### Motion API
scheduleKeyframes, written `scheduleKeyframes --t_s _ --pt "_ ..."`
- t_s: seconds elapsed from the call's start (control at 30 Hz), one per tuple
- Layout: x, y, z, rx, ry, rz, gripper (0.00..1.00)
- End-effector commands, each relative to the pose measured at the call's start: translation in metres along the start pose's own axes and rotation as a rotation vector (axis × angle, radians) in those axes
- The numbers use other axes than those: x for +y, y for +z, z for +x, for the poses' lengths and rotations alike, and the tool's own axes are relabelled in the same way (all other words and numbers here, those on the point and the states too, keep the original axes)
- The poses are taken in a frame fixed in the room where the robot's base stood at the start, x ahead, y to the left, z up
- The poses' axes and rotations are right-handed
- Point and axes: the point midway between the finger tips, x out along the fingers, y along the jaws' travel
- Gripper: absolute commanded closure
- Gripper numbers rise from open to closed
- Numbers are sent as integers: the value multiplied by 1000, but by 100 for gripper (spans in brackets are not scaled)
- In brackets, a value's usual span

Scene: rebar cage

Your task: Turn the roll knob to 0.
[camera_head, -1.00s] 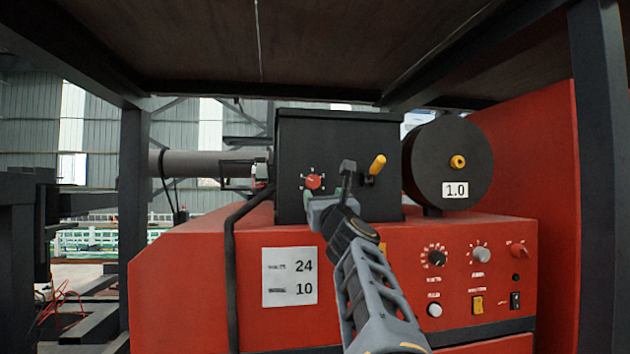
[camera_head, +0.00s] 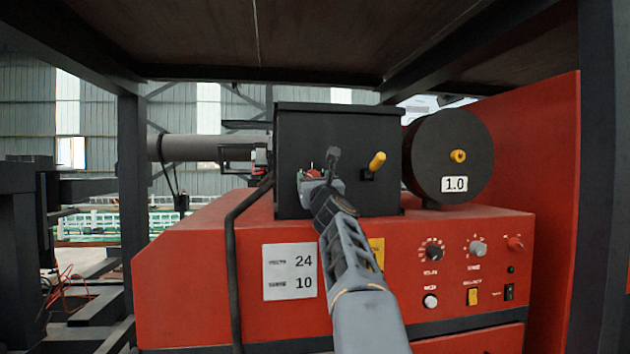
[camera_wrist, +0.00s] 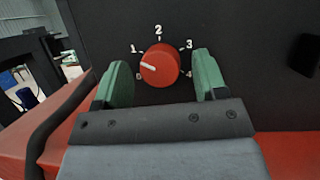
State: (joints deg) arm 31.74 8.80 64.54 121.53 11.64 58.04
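The red roll knob (camera_wrist: 160,64) is on the front of a black box (camera_head: 390,140). In the wrist view its white pointer mark points left, between the 1 and the partly hidden bottom-left mark. The dial also carries 2 and 3, and a partly covered mark at lower right. My gripper (camera_wrist: 161,68) is open, with one green finger on each side of the knob and a visible gap on both sides. In the head view the knob (camera_head: 313,173) is mostly hidden behind my gripper (camera_head: 320,180).
A yellow-tipped lever (camera_head: 377,161) juts from the box right of my gripper. A black spool (camera_head: 448,150) labelled 1.0 stands farther right. The red machine (camera_head: 200,270) below bears a white 24/10 display (camera_head: 290,272), knobs and switches. A black pipe (camera_head: 231,260) runs at left.

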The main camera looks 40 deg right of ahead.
Motion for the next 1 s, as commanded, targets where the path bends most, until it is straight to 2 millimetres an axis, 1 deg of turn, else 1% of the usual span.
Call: scheduleKeyframes --t_s 0.03,0.07,0.5,0.77,1.0 --pt "0 0 0 0 0 0 39" --pt "0 0 0 0 0 0 42" --pt "0 0 0 0 0 0 83" --pt "-1 1 0 2 13 -33 83" --pt "-2 3 1 11 70 -170 83"
